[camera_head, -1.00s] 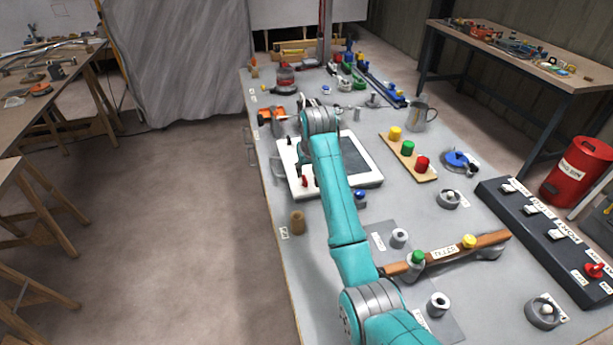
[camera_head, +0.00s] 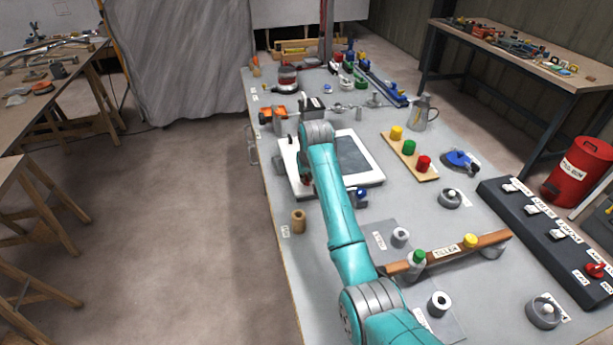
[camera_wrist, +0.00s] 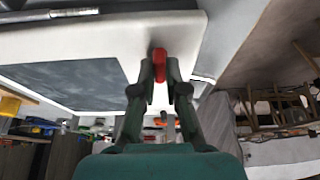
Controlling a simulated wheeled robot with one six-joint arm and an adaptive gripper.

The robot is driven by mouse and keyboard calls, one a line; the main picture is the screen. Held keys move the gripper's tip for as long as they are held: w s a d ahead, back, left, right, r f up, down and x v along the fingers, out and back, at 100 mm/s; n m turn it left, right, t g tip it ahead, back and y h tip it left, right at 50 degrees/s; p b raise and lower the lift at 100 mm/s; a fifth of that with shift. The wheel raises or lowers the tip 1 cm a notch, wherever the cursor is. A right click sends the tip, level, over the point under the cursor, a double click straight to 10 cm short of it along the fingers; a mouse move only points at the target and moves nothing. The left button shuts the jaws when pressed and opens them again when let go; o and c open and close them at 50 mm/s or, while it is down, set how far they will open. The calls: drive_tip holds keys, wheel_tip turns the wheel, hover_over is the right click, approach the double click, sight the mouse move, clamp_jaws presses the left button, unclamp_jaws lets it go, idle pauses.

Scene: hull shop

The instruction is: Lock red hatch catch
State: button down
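The hatch is a white panel (camera_head: 346,182) with a dark window, lying on the grey bench; its white rim (camera_wrist: 110,38) fills the upper part of the wrist view. The red catch (camera_wrist: 160,62) is a small upright piece at the hatch's edge. My gripper (camera_wrist: 160,70) has its two dark fingertips on either side of the red catch, with no clear gap, and looks shut on it. In the head view my arm covers part of the hatch's left side, and the gripper is mostly hidden. A blue catch (camera_head: 361,194) sits at the hatch's near right corner.
A tan cylinder (camera_head: 298,221) stands near the bench's left edge. A wooden tiller bar (camera_head: 446,253) lies across the near bench. A board with yellow, green and red knobs (camera_head: 409,160) is right of the hatch. A metal jug (camera_head: 423,113) stands behind it.

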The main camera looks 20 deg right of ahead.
drive_tip(key=shift+a+m, duration=0.1)
drive_tip(key=shift+m, duration=0.3)
drive_tip(key=m+h, duration=0.1)
drive_tip(key=m, duration=0.2)
drive_tip(key=shift+a+m+h, duration=0.1)
drive_tip(key=shift+m+h, duration=0.3)
drive_tip(key=m, duration=0.2)
drive_tip(key=m+g+h, duration=0.1)
drive_tip(key=m, duration=0.1)
drive_tip(key=shift+w+m+h, duration=0.1)
drive_tip(key=shift+m+h, duration=0.2)
drive_tip(key=m+g, duration=0.1)
drive_tip(key=m, duration=0.3)
drive_tip(key=shift+w+a+m+g+h, duration=0.1)
drive_tip(key=shift+m+g+h, duration=0.2)
drive_tip(key=shift+g+h, duration=0.1)
drive_tip(key=m+g, duration=0.1)
drive_tip(key=m, duration=0.3)
drive_tip(key=shift+g, duration=0.3)
drive_tip(key=c, duration=1.2)
unclamp_jaws()
